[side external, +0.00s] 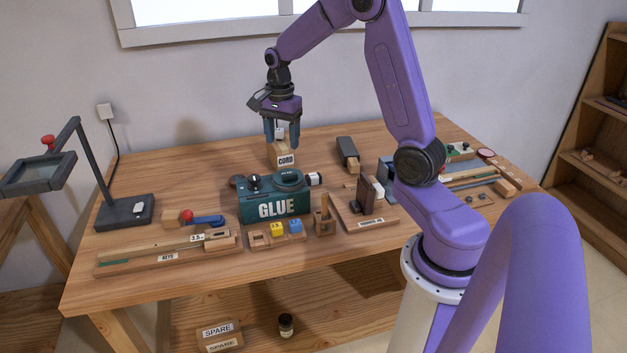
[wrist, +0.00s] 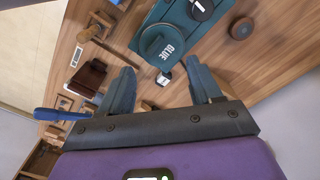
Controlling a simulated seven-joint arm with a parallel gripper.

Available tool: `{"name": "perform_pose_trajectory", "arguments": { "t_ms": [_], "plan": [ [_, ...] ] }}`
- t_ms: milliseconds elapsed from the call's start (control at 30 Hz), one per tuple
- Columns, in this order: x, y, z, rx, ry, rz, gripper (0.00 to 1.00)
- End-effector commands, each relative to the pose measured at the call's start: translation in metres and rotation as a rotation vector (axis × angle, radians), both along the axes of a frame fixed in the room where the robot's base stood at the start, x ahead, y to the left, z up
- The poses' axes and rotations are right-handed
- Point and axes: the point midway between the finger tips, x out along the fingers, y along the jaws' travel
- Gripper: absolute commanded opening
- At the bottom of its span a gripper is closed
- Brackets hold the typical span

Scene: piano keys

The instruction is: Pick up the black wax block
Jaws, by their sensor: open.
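A dark, near-black block (side external: 347,150) with a pale wooden end lies toward the back of the bench, right of my gripper; I cannot tell whether it is the black wax block. I cannot make it out surely in the wrist view. My gripper (side external: 281,143) points down above the wooden CORD box (side external: 283,156) at the back of the bench. Its fingers are apart, with nothing seen held between them. In the wrist view my gripper (wrist: 162,72) shows both fingers spread.
The green GLUE box (side external: 270,195) stands in front of my gripper and also shows in the wrist view (wrist: 165,40). A small black-and-white item (side external: 314,179) is beside it. A brown upright block (side external: 371,194) stands on a wooden base. The back left of the bench is clear.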

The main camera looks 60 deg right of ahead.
Motion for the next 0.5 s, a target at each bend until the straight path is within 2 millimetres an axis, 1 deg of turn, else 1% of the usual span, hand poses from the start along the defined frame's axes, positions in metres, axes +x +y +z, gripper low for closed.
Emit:
{"name": "perform_pose_trajectory", "arguments": {
  "t_ms": [33, 133, 200, 300, 333, 400, 500],
  "plan": [
    [0.003, -0.024, -0.005, 0.001, 0.003, -0.118, 0.64],
    [0.005, -0.067, -0.014, 0.002, 0.005, -0.345, 0.64],
    [0.003, -0.095, -0.019, 0.003, 0.005, -0.488, 0.64],
    [-0.003, -0.126, -0.026, 0.003, 0.007, -0.651, 0.64],
    [-0.005, -0.134, -0.028, 0.004, 0.007, -0.691, 0.64],
    [-0.008, -0.146, -0.031, 0.004, 0.007, -0.759, 0.64],
    [-0.011, -0.157, -0.034, 0.004, 0.007, -0.813, 0.64]
  ]
}}
